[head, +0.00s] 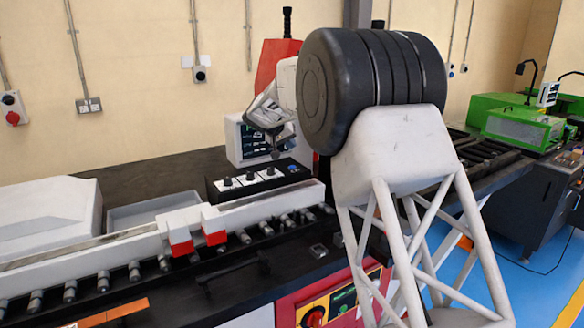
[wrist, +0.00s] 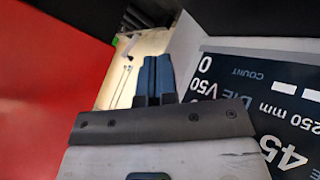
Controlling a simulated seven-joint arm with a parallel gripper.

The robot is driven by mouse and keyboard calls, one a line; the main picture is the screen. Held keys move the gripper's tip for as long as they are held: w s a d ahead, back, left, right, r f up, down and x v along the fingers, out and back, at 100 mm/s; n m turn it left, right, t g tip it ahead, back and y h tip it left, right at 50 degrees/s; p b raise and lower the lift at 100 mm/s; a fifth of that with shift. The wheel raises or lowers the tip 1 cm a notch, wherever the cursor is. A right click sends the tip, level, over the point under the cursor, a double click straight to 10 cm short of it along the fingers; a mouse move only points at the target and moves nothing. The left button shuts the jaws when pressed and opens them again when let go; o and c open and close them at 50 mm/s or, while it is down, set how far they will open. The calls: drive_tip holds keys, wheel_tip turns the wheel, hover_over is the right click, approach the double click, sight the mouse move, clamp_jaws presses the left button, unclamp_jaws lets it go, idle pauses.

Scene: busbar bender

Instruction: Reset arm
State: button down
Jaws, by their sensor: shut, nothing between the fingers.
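My gripper (wrist: 156,66) shows in the wrist view with its two dark blue fingers together and nothing between them. In the head view my gripper (head: 276,150) hangs in front of the display screen (head: 241,138), small and partly hard to make out. The display screen (wrist: 270,100) fills the right of the wrist view, close beside the fingers, with "DIE V50", "250 mm" and "45" on it. A red machine panel (wrist: 45,80) fills the left of that view. My arm hides part of the red machine head (head: 273,62) in the head view.
A black control box with knobs (head: 258,180) stands below the screen. A white rail with red-tipped blocks (head: 182,236) and a roller bed (head: 102,284) run along the front. A grey tray (head: 150,210) lies behind the rail. A green machine (head: 520,125) stands at right.

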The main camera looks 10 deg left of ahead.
drive_tip(key=shift+d, duration=0.1)
idle(0.5)
drive_tip(key=shift+s+d+r, duration=0.15)
drive_tip(key=shift+d+r, duration=0.05)
drive_tip(key=shift+d, duration=0.05)
drive_tip(key=s+d+r+m+g+y, duration=0.15)
drive_tip(key=s+d+r, duration=0.25)
drive_tip(key=s+d, duration=0.75)
drive_tip(key=s+d+r+n+g, duration=0.1)
drive_tip(key=s+d+r+g, duration=0.15)
drive_tip(key=s+d, duration=0.9)
drive_tip(key=s+d+m, duration=0.1)
drive_tip(key=s+d, duration=1.3)
drive_tip(key=s+d+f+y, duration=0.1)
drive_tip(key=s+d+f, duration=0.1)
drive_tip(key=s, duration=0.7)
drive_tip(key=s+d+f+y, duration=0.1)
drive_tip(key=s+d+f, duration=0.2)
drive_tip(key=s, duration=0.7)
drive_tip(key=s+d+f+m+g+y, duration=0.1)
drive_tip(key=s+d+f, duration=0.1)
drive_tip(key=s+f, duration=0.4)
drive_tip(key=s, duration=0.4)
drive_tip(key=shift+d, duration=0.4)
